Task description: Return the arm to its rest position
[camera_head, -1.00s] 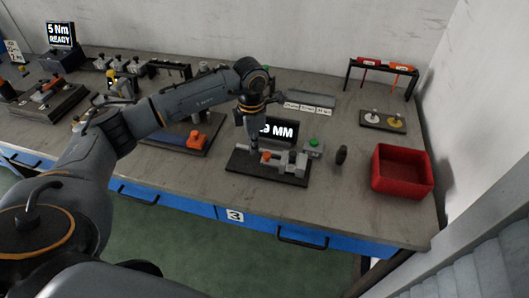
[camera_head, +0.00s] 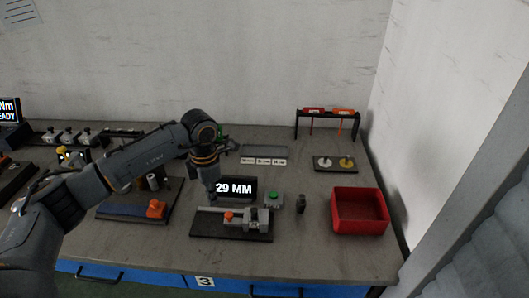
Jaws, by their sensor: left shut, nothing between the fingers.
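My left arm (camera_head: 125,170) comes in from the left, bends at a dark joint and points down. My left gripper (camera_head: 212,194) is shut and empty, just above and behind the left end of the measuring fixture (camera_head: 231,224). The fixture has a dark base, a grey slide and an orange knob (camera_head: 229,216). Its display (camera_head: 235,188) behind reads 29 MM, and the gripper is beside the display's left edge. I cannot tell whether the fingertips touch the fixture. My right gripper is not in view.
A red bin (camera_head: 359,212) stands at the right, with a small dark upright object (camera_head: 301,204) and a green button box (camera_head: 273,201) left of it. Behind are a rack (camera_head: 327,112) and a two-disc plate (camera_head: 335,164). A blue fixture (camera_head: 131,209) lies left. The bench front right is clear.

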